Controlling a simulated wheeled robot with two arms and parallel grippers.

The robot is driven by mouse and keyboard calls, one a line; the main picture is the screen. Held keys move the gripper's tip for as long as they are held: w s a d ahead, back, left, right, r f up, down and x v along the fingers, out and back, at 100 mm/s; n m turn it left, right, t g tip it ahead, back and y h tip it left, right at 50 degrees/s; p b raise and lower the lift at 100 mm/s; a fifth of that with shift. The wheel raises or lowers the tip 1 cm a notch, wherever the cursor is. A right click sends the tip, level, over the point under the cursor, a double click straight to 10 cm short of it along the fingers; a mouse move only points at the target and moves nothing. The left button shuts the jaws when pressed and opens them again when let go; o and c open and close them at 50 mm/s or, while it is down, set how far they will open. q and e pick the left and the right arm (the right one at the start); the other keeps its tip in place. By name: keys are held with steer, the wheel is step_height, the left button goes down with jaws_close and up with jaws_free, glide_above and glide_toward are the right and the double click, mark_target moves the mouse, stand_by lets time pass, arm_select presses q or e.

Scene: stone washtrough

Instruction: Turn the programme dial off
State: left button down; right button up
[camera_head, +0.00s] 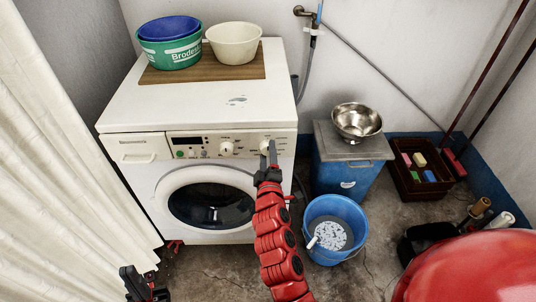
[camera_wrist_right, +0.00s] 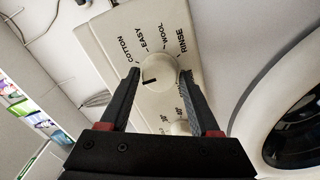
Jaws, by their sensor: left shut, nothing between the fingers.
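The white washing machine (camera_head: 215,85) stands against the back wall. Its programme dial (camera_wrist_right: 158,70) is a round cream knob ringed by COTTON, EASY, WOOL and RINSE labels. The dial's dark mark lies on the lower left of its face in the right wrist view. My right gripper (camera_head: 268,154) is at the right end of the control panel. In the right wrist view my right gripper (camera_wrist_right: 159,77) is open, with one finger on each side of the dial; whether they touch it is unclear. My left gripper (camera_head: 130,274) is shut and empty, low beside the curtain.
Another knob (camera_head: 227,148) sits left of the gripper on the panel, and the round door (camera_head: 211,204) is below. Basins (camera_head: 234,42) stand on top. A blue bucket (camera_head: 347,211), a blue bin (camera_head: 345,178) and a crate (camera_head: 405,187) are to the right. A curtain (camera_head: 60,150) hangs left.

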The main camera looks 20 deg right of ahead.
steer(key=shift+o, duration=1.4)
steer(key=b+v, duration=0.2)
steer(key=v, duration=1.5)
steer(key=shift+s+r, duration=0.1)
steer(key=shift+s, duration=0.05)
